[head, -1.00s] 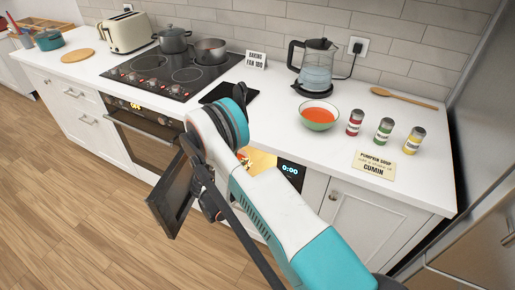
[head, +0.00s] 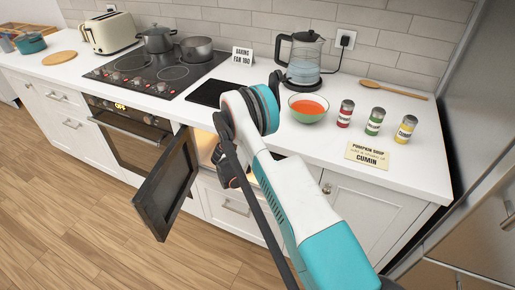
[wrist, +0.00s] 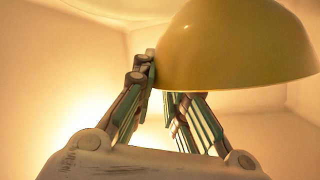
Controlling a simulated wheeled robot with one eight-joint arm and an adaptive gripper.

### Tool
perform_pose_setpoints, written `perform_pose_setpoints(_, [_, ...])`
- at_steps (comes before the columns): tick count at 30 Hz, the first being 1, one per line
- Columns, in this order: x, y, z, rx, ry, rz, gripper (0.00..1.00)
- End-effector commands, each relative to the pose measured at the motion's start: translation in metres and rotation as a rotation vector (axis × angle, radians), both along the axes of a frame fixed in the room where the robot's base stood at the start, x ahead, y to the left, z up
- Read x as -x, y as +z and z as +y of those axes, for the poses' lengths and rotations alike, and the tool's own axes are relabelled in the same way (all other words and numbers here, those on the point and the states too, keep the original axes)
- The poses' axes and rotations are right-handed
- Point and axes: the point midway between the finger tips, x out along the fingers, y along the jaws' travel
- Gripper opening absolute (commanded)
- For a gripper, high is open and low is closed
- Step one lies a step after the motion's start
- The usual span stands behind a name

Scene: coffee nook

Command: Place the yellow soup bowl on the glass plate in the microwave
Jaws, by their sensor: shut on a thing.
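The yellow soup bowl (wrist: 235,45) fills the upper right of the wrist view, its domed side toward the top of the picture. My gripper (wrist: 166,82) is shut on its edge. Warm light and pale walls surround the bowl and fingers, inside the microwave (head: 206,146). In the head view the microwave sits below the counter with its dark door (head: 168,186) swung open, and my arm covers much of the opening. The bowl is hidden in the head view. I cannot make out the glass plate in either view.
The open door stands just left of my arm. On the counter above are a bowl of orange soup (head: 308,107), a kettle (head: 303,62), several spice jars (head: 375,121) and a sign (head: 367,155). The hob (head: 158,74) is to the left.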

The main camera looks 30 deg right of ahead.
Motion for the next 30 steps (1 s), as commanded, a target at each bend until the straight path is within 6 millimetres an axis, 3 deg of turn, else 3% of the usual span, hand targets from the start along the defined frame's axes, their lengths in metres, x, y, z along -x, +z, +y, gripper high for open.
perform_pose_setpoints(2, [-0.004, -0.001, -0.01, 0.0, -0.004, -0.001, 0.0])
perform_pose_setpoints(9, [-0.003, -0.036, -0.007, 0.001, -0.001, 0.0, 0.0])
perform_pose_setpoints(19, [-0.003, -0.036, -0.007, 0.001, -0.001, 0.0, 0.0])
perform_pose_setpoints(20, [-0.003, -0.037, -0.007, 0.001, -0.001, 0.0, 0.17])
perform_pose_setpoints(22, [-0.003, -0.037, -0.007, 0.001, -0.001, 0.0, 0.33])
perform_pose_setpoints(30, [-0.003, -0.036, -0.007, 0.001, -0.001, 0.0, 0.33])
